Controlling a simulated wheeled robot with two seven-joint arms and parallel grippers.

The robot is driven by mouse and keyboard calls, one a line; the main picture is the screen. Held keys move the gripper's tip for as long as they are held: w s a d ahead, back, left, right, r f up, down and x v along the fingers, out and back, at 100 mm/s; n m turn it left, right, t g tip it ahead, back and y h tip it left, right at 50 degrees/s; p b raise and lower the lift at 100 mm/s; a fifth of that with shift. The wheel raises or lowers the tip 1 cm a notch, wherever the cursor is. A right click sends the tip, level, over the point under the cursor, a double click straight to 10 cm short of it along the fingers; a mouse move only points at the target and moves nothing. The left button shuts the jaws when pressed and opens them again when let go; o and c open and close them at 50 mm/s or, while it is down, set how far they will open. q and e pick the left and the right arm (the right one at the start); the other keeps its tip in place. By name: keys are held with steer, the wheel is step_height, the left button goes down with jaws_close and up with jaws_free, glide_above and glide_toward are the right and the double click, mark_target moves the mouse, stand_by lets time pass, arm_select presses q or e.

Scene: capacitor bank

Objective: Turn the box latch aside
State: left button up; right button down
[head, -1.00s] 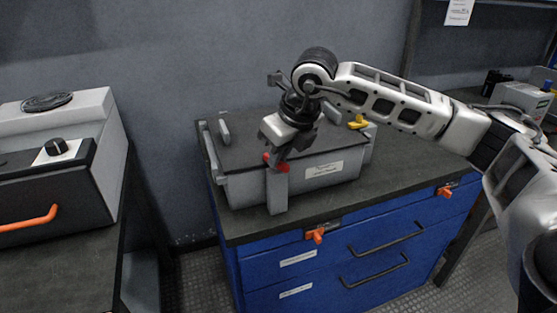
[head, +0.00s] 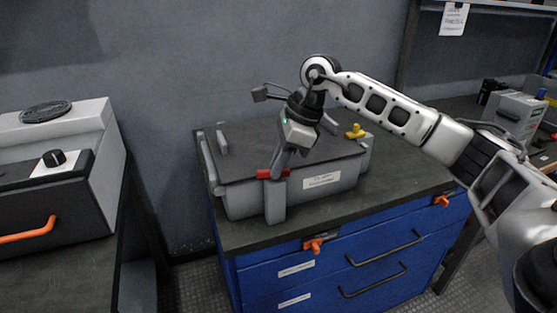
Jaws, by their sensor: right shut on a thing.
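The grey box (head: 242,200) with a dark lid (head: 250,157) stands on the blue cabinet's dark top. A red latch (head: 265,174) lies across the top of a grey post (head: 275,203) at the box's front. My right gripper (head: 276,171) reaches down from above and is shut on the red latch; its fingers hide part of it. The latch now looks level, pointing left and right along the box front. A yellow piece (head: 355,131) sits at the box's back right. My left gripper is not in view.
The blue cabinet (head: 330,268) has orange latches (head: 314,245) and dark drawer handles. A grey machine (head: 60,180) with a black knob and orange handle stands at the left. The wall is behind. Bare cabinet top lies right of the box.

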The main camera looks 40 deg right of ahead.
steer(key=shift+w+n, duration=0.1)
steer(key=shift+n, duration=0.6)
steer(key=shift+g, duration=0.3)
steer(key=c, duration=1.5)
jaws_free()
steer(key=shift+o, duration=0.2)
steer(key=p+v, duration=0.1)
steer(key=v, duration=1.5)
steer(key=shift+d+p, duration=0.2)
steer(key=shift+p, duration=0.2)
